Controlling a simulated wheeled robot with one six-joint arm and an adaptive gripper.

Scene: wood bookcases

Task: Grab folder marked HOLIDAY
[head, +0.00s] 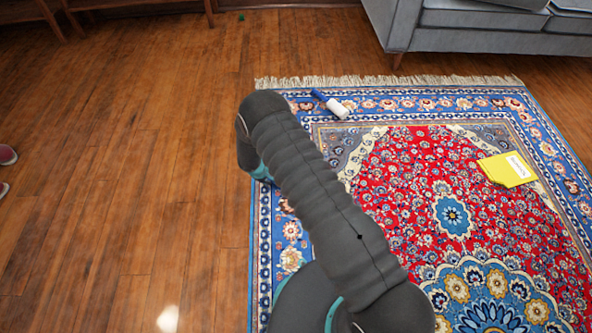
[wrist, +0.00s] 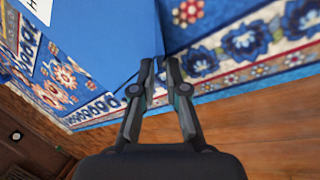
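A blue folder (wrist: 105,40) fills the upper left of the wrist view. A white label (wrist: 38,8) on it is cut off by the frame, and only part of a dark letter shows, so I cannot read the whole word. My gripper (wrist: 159,62) has its two fingertips close together at the folder's lower corner, with blue between them; it looks shut on the folder.
The patterned rug (head: 385,220) covers the right side of the wood floor. A white and blue bottle-like object (head: 337,108) lies near its far edge. A grey sofa (head: 480,35) stands at the back right. A small green object (head: 241,17) lies far back. The left floor is mostly clear.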

